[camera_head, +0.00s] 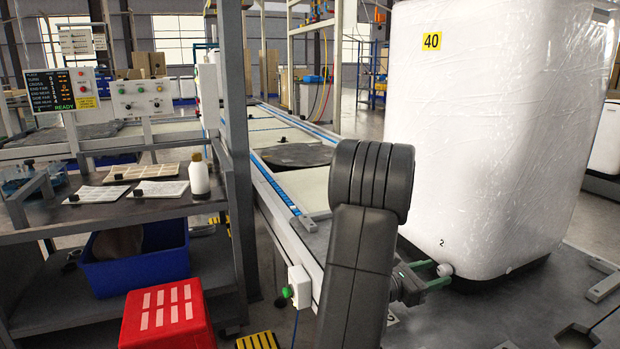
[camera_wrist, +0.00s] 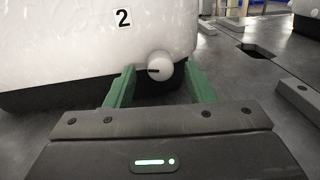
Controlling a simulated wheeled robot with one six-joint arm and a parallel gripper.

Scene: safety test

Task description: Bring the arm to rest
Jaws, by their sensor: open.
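My gripper (camera_wrist: 160,88) has two green fingers, open and spread apart. In the head view my gripper (camera_head: 432,274) is low at the right of my dark arm, close to the big white container. A round white knob (camera_wrist: 159,71) with a dark slot sits low on the container, between and just beyond the fingertips. The knob also shows in the head view (camera_head: 445,269). I cannot tell whether a finger touches it. The white container (camera_head: 490,130), wrapped in film, carries a yellow label "40" and a small "2".
A conveyor (camera_head: 290,180) runs back behind my arm. At left stand a shelf bench (camera_head: 60,210) with papers and a white bottle (camera_head: 199,175), a blue bin (camera_head: 135,270), and a red box (camera_head: 168,320). Grey blocks (camera_wrist: 297,92) lie on the dark deck at right.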

